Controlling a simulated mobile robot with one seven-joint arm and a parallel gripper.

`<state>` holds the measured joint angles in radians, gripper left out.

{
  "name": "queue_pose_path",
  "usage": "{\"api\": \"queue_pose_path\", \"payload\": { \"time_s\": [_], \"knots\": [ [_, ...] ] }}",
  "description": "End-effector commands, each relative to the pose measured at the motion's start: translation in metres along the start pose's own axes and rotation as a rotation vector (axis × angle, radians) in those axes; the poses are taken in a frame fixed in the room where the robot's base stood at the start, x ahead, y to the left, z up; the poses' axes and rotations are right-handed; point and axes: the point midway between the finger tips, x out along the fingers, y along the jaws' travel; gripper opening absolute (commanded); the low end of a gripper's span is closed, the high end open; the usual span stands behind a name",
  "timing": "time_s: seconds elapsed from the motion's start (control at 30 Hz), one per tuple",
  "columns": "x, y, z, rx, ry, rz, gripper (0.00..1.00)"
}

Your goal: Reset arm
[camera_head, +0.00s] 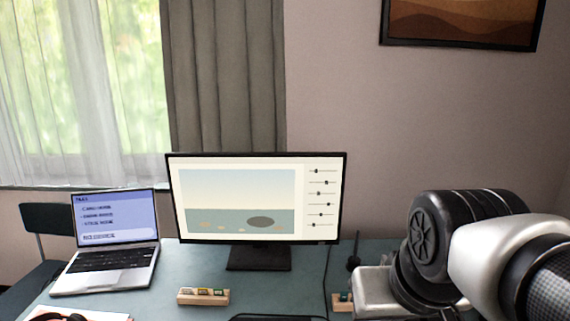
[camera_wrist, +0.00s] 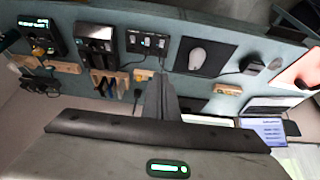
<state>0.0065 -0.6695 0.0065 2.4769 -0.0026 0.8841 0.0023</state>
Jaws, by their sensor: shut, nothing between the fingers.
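My arm (camera_head: 465,255) fills the lower right of the head view, bent in front of the desk's right part. My gripper (camera_wrist: 161,84) shows in the wrist view with its two dark fingers together and nothing visible between them. The fingers appear in front of the desk, apart from the items on it as far as I can tell. The gripper itself cannot be made out in the head view.
A monitor (camera_head: 256,198) and a laptop (camera_head: 108,258) stand on the desk (camera_head: 180,262). A wooden block holder (camera_head: 203,296) lies in front. The wrist view shows a mouse (camera_wrist: 197,59) and several black devices (camera_wrist: 95,42). A chair (camera_head: 45,220) stands left.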

Motion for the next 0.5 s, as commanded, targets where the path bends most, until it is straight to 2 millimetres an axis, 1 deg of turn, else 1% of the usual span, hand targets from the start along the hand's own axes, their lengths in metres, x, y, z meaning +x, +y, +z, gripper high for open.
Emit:
{"api": "queue_pose_path", "payload": {
  "time_s": [0.03, 0.1, 0.13, 0.37, 0.5],
  "knots": [
    [-0.007, 0.000, 0.004, 0.000, 0.025, -0.003, 0.00],
    [-0.016, -0.001, 0.009, 0.000, 0.053, -0.007, 0.00],
    [-0.029, -0.001, 0.001, -0.001, 0.047, -0.007, 0.00],
    [-0.075, 0.000, -0.022, 0.000, 0.042, -0.006, 0.00],
    [-0.110, 0.000, -0.039, 0.000, 0.042, -0.006, 0.00]
  ]
}}
